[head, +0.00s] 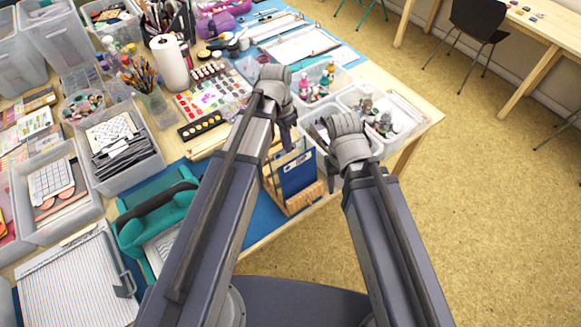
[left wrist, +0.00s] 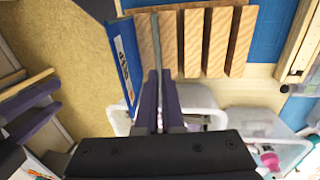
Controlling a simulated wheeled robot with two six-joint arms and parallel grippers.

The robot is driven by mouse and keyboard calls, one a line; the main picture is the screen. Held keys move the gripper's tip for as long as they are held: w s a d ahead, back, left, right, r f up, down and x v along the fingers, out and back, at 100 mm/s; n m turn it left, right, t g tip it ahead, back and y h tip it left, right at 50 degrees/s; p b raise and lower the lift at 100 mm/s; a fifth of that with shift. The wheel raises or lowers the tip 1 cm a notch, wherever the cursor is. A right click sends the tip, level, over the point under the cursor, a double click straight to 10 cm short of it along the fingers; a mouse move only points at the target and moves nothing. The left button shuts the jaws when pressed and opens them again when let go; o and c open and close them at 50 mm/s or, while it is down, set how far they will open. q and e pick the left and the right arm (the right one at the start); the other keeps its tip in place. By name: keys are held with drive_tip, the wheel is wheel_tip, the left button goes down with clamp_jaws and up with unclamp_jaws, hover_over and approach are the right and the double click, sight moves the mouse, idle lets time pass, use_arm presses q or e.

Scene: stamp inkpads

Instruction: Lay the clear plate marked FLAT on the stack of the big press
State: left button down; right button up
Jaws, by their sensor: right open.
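A wooden rack (head: 298,200) stands near the table's front right edge and holds upright plates. My left gripper (head: 287,140) is over it. In the left wrist view its purple fingers (left wrist: 160,95) close on both sides of a thin grey plate edge (left wrist: 157,40) that stands at the slats of the rack (left wrist: 205,45). This looks like a clear plate seen edge-on; no FLAT mark can be read. A blue panel with a white label (head: 297,178) stands in the rack. The teal press (head: 137,232) with a dark handle is left of my left arm, partly hidden by it. My right gripper (head: 331,178) is open beside the rack.
Clear bins with bottles (head: 385,112) stand behind and right of the rack. A paint palette (head: 210,95), a paper roll (head: 170,62) and several storage tubs (head: 125,165) fill the table's left and back. The floor on the right (head: 480,200) is free.

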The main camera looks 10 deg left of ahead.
wheel_tip(320, 180, up, 8)
drive_tip(key=p, duration=0.7)
drive_tip(key=shift+f, duration=0.25)
